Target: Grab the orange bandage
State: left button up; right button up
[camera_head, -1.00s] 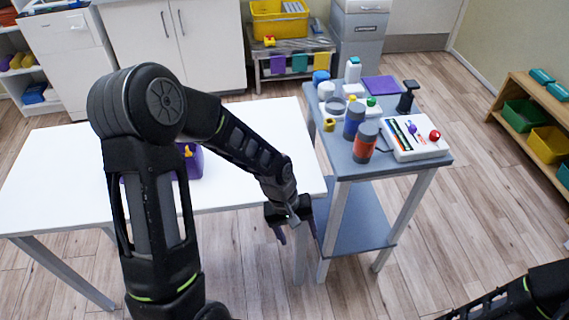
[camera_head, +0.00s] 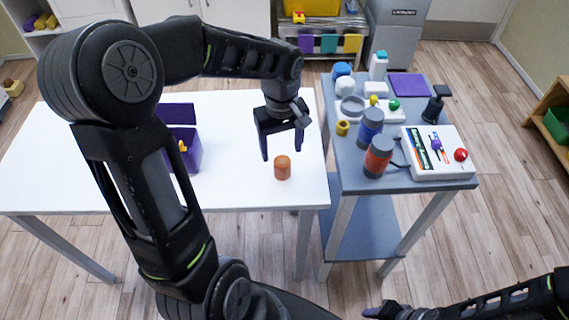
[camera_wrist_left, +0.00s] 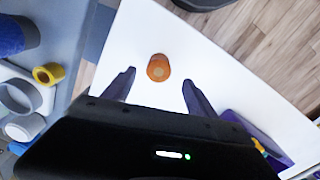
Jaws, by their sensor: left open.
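The orange bandage (camera_head: 282,169), a small upright roll, stands on the white table near its right front part. It also shows in the left wrist view (camera_wrist_left: 158,68), ahead of and between the two fingertips. My left gripper (camera_head: 282,152) is open and empty, pointing down just behind the bandage in the head view. Its fingers do not appear to touch the roll. In the wrist view the open left gripper (camera_wrist_left: 159,79) has a finger on either side of the bandage's line. My right gripper (camera_head: 382,312) shows only partly at the bottom edge.
A purple box (camera_head: 183,150) stands on the white table (camera_head: 235,190), left of the bandage. The table around the bandage is clear.

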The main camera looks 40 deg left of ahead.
aim_at(282, 161)
pick_arm(q)
jog(key=shift+w+f, duration=0.1)
jog(key=shift+f, duration=1.25)
jog(key=shift+f+p, duration=0.55)
jog(key=shift+f, duration=2.1)
jog(key=c, duration=1.4)
jog(key=shift+r, duration=0.15)
jog(key=shift+c, duration=0.2)
notch_tip(282, 161, up, 10)
jog(key=shift+f+b, duration=0.1)
jog(key=shift+b, duration=0.25)
